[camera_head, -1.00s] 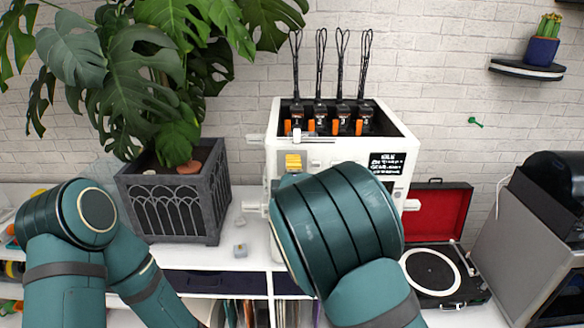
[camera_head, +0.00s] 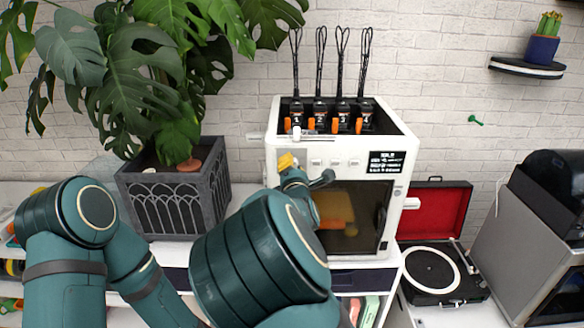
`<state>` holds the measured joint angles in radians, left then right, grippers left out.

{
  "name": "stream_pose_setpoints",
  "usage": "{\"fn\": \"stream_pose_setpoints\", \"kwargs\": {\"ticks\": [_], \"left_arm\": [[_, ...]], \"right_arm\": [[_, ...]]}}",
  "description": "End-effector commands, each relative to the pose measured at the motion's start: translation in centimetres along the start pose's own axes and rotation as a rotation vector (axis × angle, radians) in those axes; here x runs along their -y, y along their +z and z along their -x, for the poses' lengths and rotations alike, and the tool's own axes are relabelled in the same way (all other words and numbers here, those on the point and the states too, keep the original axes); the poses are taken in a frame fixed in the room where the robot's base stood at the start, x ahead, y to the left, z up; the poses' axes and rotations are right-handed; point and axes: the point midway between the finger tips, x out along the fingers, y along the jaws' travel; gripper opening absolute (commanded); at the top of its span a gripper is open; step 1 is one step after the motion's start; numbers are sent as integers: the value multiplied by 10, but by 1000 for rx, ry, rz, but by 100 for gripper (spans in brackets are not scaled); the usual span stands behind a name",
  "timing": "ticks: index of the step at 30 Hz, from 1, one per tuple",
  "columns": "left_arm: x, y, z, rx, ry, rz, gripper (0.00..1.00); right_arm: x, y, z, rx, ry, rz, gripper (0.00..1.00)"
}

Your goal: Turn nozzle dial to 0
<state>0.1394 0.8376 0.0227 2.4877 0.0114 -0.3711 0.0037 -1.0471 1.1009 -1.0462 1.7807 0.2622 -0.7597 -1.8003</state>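The white printer (camera_head: 405,130) stands on the shelf at the centre, its front facing me. A row of small white knobs (camera_head: 335,162) runs along its upper front, left of a black text panel (camera_head: 386,162). A yellow piece (camera_head: 287,161) sits tilted over a grey plate at the left end of that row. I cannot read any dial numbers. A dark grey part (camera_head: 322,179) shows beside the wrist. The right fingertips cannot be made out. My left gripper is out of view below.
A plant in a dark grey planter (camera_head: 160,210) stands left of the printer. An open red-lined record player (camera_head: 440,215) and a grey machine (camera_head: 520,250) stand to the right. Several orange-marked black units (camera_head: 342,112) sit in the printer's top.

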Motion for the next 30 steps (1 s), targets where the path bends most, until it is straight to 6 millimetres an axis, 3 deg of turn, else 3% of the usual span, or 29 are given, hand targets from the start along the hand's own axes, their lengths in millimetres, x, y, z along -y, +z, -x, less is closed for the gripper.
{"fn": "stream_pose_setpoints", "kwargs": {"ticks": [14,15,17,30], "left_arm": [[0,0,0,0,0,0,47],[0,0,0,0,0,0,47],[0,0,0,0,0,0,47],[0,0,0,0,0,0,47]], "right_arm": [[0,2,0,2,0,14,0],[0,2,0,2,0,13,41],[0,2,0,2,0,13,62],[0,1,6,0,-1,12,64]]}}
